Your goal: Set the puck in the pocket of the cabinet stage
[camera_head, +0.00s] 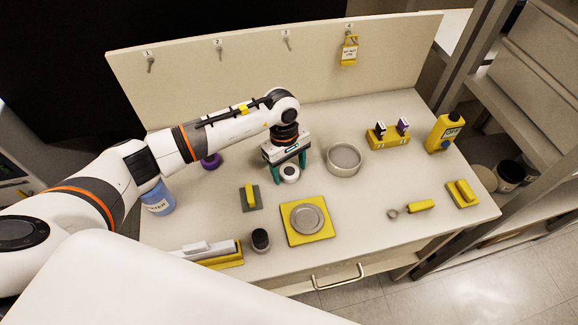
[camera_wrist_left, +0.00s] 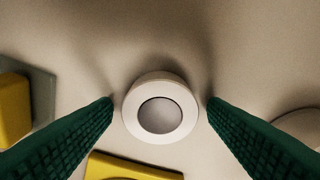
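A small white round puck (camera_head: 290,174) with a grey centre stands on the table near the middle. It also shows in the left wrist view (camera_wrist_left: 160,108). My left gripper (camera_head: 289,170) is over it, pointing down, with one green finger on each side. In the left wrist view my left gripper (camera_wrist_left: 160,102) is open, with a narrow gap between each fingertip and the puck. I cannot pick out the cabinet stage or its pocket for certain. My right gripper is not in view.
A round grey dish (camera_head: 344,159) stands close right of the puck. A yellow square plate with a grey disc (camera_head: 308,216) lies in front. A dark-topped cup (camera_head: 260,240), blue bottle (camera_head: 158,201) and yellow block holder (camera_head: 388,139) stand around. A tall panel (camera_head: 250,63) closes the back.

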